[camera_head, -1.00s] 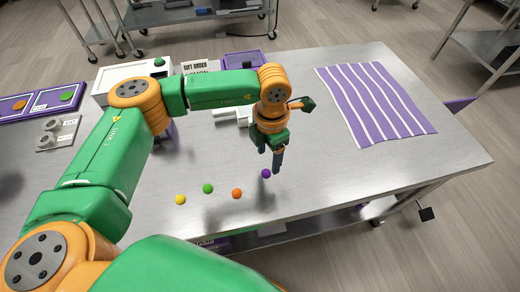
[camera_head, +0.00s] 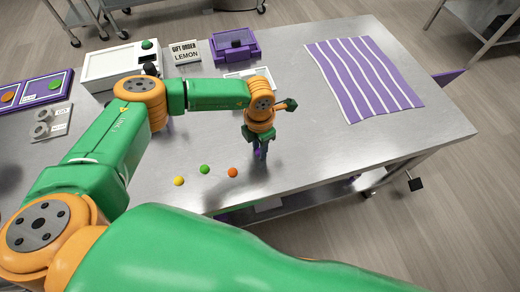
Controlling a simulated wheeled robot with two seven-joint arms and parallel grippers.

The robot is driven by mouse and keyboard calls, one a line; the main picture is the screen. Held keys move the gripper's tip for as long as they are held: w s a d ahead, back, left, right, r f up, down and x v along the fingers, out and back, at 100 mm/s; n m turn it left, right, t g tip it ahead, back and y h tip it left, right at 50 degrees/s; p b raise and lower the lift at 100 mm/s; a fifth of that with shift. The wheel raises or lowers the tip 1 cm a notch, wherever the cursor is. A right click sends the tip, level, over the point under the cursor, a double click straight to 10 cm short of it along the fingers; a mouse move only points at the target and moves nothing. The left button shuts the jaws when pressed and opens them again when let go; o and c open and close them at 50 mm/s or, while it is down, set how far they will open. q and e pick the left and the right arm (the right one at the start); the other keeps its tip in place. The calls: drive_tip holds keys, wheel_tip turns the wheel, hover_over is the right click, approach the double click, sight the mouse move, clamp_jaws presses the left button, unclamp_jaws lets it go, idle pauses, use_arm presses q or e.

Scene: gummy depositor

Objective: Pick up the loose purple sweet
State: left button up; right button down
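The purple sweet (camera_head: 257,153) is a small ball near the front of the steel table, at the right end of a row of loose sweets. My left gripper (camera_head: 261,152) points down over it, with the fingertips at the sweet's level. The fingers partly hide the sweet. I cannot tell whether they touch it or are closed on it. My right gripper is out of view.
An orange sweet (camera_head: 232,172), a green one (camera_head: 204,169) and a yellow one (camera_head: 179,181) lie to the left. A striped purple cloth (camera_head: 364,77) lies at the right.

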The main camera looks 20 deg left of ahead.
use_arm(q)
clamp_jaws()
drive_tip(key=shift+w+r, duration=0.1)
drive_tip(key=shift+r, duration=0.15)
wheel_tip(320, 180, up, 3)
drive_tip(key=shift+f, duration=0.2)
drive_tip(key=w+d+r+b, duration=0.4)
drive_tip(key=d+r, duration=0.6)
drive_tip(key=d, duration=0.3)
drive_tip(key=shift+w, duration=0.2)
